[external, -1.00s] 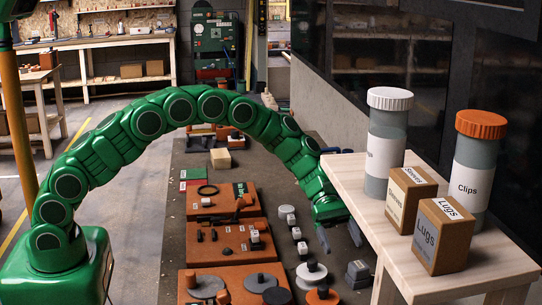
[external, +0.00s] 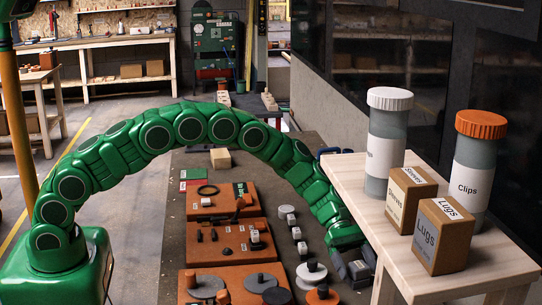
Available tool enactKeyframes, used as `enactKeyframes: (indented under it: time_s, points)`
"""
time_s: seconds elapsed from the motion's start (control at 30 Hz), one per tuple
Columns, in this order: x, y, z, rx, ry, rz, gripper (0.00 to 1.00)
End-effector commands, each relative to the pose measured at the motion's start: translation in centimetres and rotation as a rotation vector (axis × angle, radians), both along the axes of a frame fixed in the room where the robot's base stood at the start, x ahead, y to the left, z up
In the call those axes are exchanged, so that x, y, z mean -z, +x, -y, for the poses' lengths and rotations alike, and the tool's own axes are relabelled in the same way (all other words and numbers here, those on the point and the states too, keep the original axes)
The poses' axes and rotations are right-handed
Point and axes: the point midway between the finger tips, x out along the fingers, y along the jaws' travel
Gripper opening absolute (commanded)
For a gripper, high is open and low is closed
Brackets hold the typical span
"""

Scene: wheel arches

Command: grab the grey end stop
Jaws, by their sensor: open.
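A grey stepped block, which looks like the grey end stop (external: 360,272), sits on the dark bench top at the right, close to the pale wooden table. My gripper (external: 356,264) points down over it with its jaws apart. One finger is at the block's left and the other is behind and to its right. The fingers partly hide the block, and I cannot tell whether they touch it.
The wooden table (external: 352,185) with jars and boxes stands close at the right of my gripper. White-topped spools (external: 311,270) and an orange-based spool (external: 322,295) stand to the left. Orange boards (external: 226,241) with parts lie further left.

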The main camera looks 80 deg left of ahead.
Motion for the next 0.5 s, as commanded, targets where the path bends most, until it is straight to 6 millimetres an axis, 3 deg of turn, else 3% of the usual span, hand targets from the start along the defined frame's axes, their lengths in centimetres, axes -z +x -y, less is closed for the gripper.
enactKeyframes:
  time_s: [0.4,0.5]
  points:
    - [0.71,0.33,1.18,-0.003,0.000,0.001,0.81]
    - [0.72,0.32,1.17,-0.003,0.000,0.001,0.67]
